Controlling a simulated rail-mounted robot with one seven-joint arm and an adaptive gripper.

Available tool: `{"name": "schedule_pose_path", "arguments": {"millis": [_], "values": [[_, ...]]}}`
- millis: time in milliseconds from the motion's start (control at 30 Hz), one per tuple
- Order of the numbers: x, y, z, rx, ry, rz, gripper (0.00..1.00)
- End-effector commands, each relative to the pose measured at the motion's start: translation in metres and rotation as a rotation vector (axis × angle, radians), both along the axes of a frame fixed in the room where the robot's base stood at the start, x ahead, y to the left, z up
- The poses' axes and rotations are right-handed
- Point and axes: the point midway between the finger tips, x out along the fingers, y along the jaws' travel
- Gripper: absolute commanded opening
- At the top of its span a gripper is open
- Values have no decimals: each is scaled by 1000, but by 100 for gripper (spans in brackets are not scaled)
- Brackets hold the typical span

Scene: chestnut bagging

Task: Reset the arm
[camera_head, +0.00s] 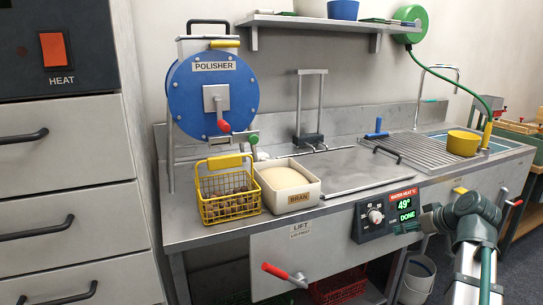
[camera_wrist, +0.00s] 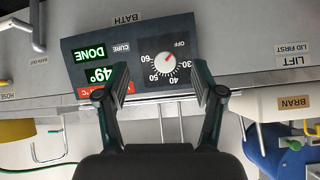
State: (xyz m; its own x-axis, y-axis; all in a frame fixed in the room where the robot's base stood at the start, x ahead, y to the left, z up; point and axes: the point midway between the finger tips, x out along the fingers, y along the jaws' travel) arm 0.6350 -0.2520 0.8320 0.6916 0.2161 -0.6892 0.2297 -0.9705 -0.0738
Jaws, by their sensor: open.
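My gripper (camera_wrist: 161,84) is open and empty, its two fingers spread before the control panel (camera_wrist: 135,52) in the upside-down wrist view. In the head view my gripper (camera_head: 402,228) is at the lower right, beside the panel (camera_head: 388,213) on the bench front. The panel has a white dial (camera_head: 375,215) and a display (camera_head: 404,209) reading 49° and DONE. The gap between fingertips and panel is hard to judge.
A yellow wire basket (camera_head: 229,195) of chestnuts and a white BRAN box (camera_head: 288,188) stand on the bench left of a closed lid (camera_head: 345,170). A red-handled lever (camera_head: 284,275) sticks out below. A grey bucket (camera_head: 416,280) stands underneath.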

Motion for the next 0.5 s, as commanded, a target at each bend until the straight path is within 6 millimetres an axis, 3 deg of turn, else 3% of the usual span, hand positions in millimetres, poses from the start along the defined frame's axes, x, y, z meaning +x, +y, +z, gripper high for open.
{"name": "schedule_pose_path", "arguments": {"millis": [33,267,500], "values": [[-7,2,-28,33,66,-34,68],[-25,21,-131,134,321,-144,68],[-60,59,-243,189,604,-227,68]]}}
